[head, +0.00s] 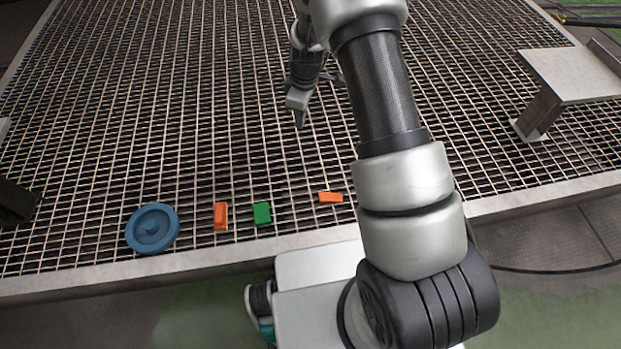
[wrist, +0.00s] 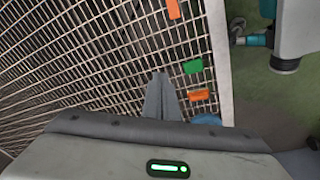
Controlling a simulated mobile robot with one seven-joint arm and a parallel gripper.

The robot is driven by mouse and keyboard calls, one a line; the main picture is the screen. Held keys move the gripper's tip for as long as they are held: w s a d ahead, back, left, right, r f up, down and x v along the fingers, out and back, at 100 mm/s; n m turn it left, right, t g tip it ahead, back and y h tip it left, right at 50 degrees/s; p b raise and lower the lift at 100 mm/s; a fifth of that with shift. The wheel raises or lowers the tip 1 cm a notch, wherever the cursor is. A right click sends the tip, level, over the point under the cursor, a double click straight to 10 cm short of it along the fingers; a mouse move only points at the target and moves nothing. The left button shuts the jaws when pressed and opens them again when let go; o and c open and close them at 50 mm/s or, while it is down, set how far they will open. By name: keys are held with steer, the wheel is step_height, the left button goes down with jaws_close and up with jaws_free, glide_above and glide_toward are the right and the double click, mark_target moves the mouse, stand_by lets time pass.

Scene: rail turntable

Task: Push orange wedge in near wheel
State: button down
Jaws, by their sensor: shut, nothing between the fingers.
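A blue round wheel (head: 152,229) lies on the grating near its front edge, at the left in the head view; part of it shows in the wrist view (wrist: 207,119). An orange piece (head: 221,216) sits just right of the wheel, apart from it, and also shows in the wrist view (wrist: 199,95). A second, flatter orange piece (head: 331,197) lies farther right and tops the wrist view (wrist: 174,9). I cannot tell which one is the wedge. My gripper (head: 300,118) is shut and empty, farther back over the grating; its fingertips show in the wrist view (wrist: 160,76).
A green block (head: 262,213) lies between the two orange pieces, also visible in the wrist view (wrist: 193,66). A pale raised stand (head: 570,76) is at the right. A pale border (head: 120,277) edges the grating's front. Open grating lies behind the pieces.

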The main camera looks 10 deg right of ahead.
mark_target(340, 198)
steer(key=s+f+n+b, duration=0.1)
steer(key=f+b, duration=0.1)
steer(key=f, duration=1)
steer(key=s+f+n+g+b, duration=0.1)
steer(key=f+n+b, duration=0.1)
steer(key=f, duration=1.1)
steer(key=s+f+n+b, duration=0.1)
steer(key=s+f+b, duration=0.1)
steer(key=f, duration=1)
steer(key=shift+f+h, duration=0.4)
steer(key=d, duration=0.3)
steer(key=shift+d, duration=0.1)
steer(key=shift+s+d, duration=0.15)
steer(key=shift+d, duration=0.3)
steer(key=d+b, duration=0.1)
steer(key=d, duration=0.2)
steer(key=d+b, duration=0.1)
steer(key=d, duration=0.2)
steer(key=s+d+b, duration=0.1)
steer(key=d, duration=0.2)
steer(key=shift+d, duration=0.3)
